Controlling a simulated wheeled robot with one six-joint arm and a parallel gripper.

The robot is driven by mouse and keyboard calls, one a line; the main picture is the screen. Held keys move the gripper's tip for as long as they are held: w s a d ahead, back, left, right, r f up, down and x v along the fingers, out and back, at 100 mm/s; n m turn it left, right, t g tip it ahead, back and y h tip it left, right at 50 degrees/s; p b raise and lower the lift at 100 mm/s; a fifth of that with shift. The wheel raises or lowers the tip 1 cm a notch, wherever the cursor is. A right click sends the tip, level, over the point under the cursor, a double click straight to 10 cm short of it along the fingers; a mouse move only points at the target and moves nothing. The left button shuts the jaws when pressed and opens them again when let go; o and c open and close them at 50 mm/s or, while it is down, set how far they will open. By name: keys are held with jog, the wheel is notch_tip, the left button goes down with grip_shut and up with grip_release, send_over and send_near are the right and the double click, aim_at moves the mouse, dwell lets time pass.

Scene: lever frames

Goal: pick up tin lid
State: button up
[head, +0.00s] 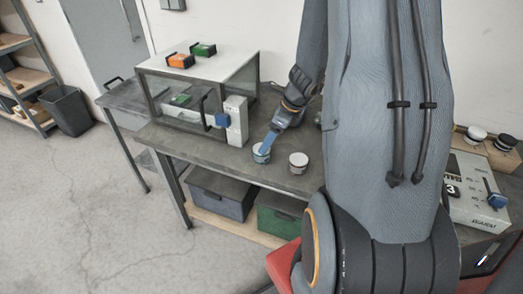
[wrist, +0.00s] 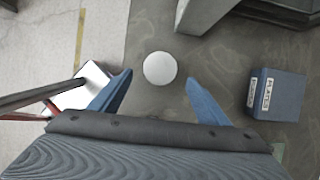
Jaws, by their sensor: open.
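Two small tins stand on the grey workbench (head: 215,150) in the head view. The left tin (head: 261,157) has a bluish side and a pale top. The right tin (head: 298,163) has a darker side and a whitish top. My gripper (head: 267,145) points down at the left tin, and a blue finger partly hides its top. In the wrist view a round white lid (wrist: 160,68) lies just ahead of the gap between the two blue fingers of my gripper (wrist: 158,82). The fingers are spread wide, with nothing between them. Contact with the tin cannot be told.
A glass-sided cabinet (head: 200,68) with an orange box (head: 181,60) and a green box (head: 203,49) on top stands left of my gripper. A blue crate (head: 221,193) and a green crate (head: 277,222) sit below. The wrist view shows a blue labelled box (wrist: 277,94).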

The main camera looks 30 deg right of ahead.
jog(key=shift+x, duration=2.25)
jog(key=shift+w+a, duration=0.1)
jog(key=shift+w, duration=0.05)
jog(key=shift+r, duration=0.1)
jog(key=shift+c, duration=0.4)
jog(key=c, duration=1)
